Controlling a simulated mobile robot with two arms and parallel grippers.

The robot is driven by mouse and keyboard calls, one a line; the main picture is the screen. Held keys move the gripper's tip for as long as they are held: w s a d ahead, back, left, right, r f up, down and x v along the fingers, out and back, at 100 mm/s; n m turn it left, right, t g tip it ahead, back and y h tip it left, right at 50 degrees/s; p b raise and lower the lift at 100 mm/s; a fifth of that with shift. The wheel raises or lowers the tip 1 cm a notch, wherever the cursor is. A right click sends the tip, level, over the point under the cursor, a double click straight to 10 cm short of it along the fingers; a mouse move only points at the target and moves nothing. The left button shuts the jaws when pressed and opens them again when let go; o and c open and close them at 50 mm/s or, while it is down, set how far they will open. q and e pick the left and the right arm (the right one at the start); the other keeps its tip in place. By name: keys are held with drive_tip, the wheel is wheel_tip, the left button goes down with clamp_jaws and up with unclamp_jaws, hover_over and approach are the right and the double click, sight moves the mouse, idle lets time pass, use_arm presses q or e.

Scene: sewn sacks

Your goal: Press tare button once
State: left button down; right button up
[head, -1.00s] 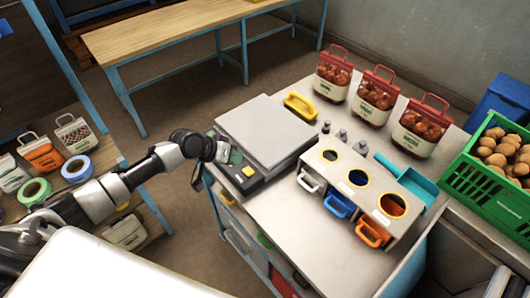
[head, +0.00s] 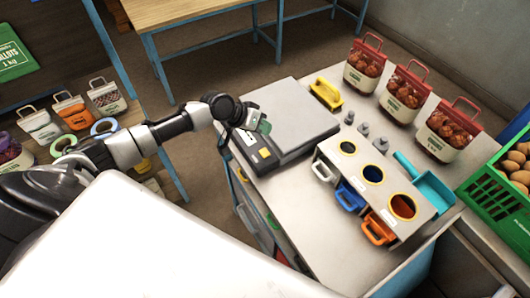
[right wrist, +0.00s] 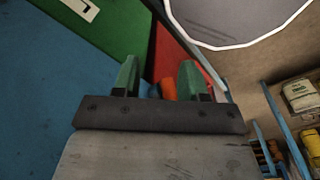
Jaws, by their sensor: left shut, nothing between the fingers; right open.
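The scale (head: 291,106) has a flat grey plate and a dark front panel, and stands on the left end of the grey worktop. A yellow button (head: 265,153) shows on the panel; I cannot read any label on it. My left gripper (head: 263,126), with green fingertips, is shut and empty. It is over the panel side of the scale, just above the yellow button in the picture. I cannot tell whether it touches anything. My right gripper (right wrist: 158,80) is open and empty in the right wrist view, away from the scale.
A dispenser box (head: 393,167) with round openings and coloured handles stands right of the scale. A yellow-handled tool (head: 326,95), small weights (head: 363,129), red-topped sacks (head: 403,92), a teal scoop (head: 432,187) and a green crate (head: 490,198) are around it. The front worktop is clear.

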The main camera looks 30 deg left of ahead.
sight(264, 151)
use_arm(q)
wheel_tip(264, 151, down, 7)
drive_tip(key=b, duration=0.5)
drive_tip(key=shift+f+b, duration=0.2)
drive_tip(key=shift+b, duration=0.1)
drive_tip(key=shift+f, duration=0.1)
idle(1.4)
drive_tip(key=shift+f+b, duration=0.25)
drive_tip(key=shift+b, duration=0.05)
drive_tip(key=shift+f+b, duration=0.4)
drive_tip(key=shift+f, duration=0.1)
idle(0.6)
idle(0.3)
drive_tip(key=shift+r+p, duration=0.8)
drive_tip(key=shift+r, duration=0.1)
drive_tip(key=shift+r, duration=0.1)
wheel_tip(264, 151, up, 5)
drive_tip(key=p, duration=0.4)
